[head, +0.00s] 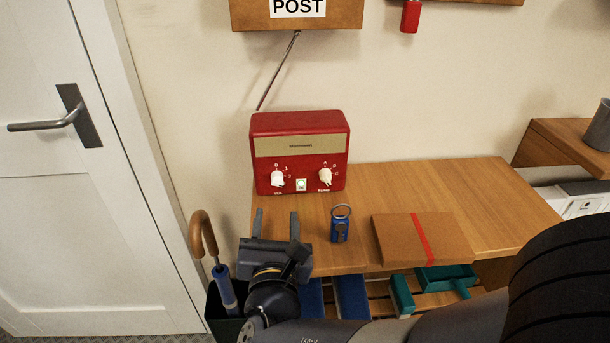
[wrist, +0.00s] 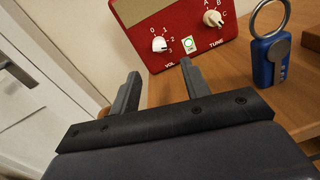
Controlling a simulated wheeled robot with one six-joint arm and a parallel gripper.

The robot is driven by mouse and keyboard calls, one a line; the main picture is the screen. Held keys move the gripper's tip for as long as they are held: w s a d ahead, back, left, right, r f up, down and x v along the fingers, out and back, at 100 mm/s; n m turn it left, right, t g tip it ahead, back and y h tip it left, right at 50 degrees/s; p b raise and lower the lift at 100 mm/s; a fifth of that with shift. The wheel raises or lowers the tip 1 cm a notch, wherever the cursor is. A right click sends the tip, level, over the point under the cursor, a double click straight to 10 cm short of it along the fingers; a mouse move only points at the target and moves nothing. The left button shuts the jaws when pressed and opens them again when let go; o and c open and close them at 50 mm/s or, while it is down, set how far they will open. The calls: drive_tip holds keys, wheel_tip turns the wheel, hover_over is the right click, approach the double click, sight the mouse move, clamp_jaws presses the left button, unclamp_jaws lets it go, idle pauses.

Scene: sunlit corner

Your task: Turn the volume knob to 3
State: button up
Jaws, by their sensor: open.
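The red radio (head: 300,122) stands on the wooden bench against the wall. Its white volume knob (head: 278,178) is at the lower left of the front, above the letters VOL. In the wrist view the volume knob (wrist: 159,45) has the marks 0, 1, 2 and 3 around it; I cannot tell surely which mark it points at. My gripper (head: 276,222) is open and empty in front of the radio, below the knob and apart from it. In the wrist view the two fingers of my gripper (wrist: 160,72) point toward the radio, with the knob beyond the gap.
The white tune knob (head: 325,176) and a small button (head: 301,185) share the radio's front. A blue tag with a ring (head: 340,228) and a brown parcel with a red band (head: 395,240) lie to the right on the bench (head: 470,190). An umbrella (head: 222,280) stands left.

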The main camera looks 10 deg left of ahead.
sight(277, 185)
drive_tip(key=w, duration=0.3)
drive_tip(key=w+a, duration=0.1)
drive_tip(key=w, duration=0.2)
drive_tip(key=w+a, duration=0.1)
drive_tip(key=w, duration=0.3)
drive_tip(key=shift+a+b, duration=0.1)
drive_tip(key=shift+b, duration=0.25)
drive_tip(key=shift+c, duration=0.6)
drive_tip(key=c, duration=0.8)
drive_tip(key=shift+c, duration=0.2)
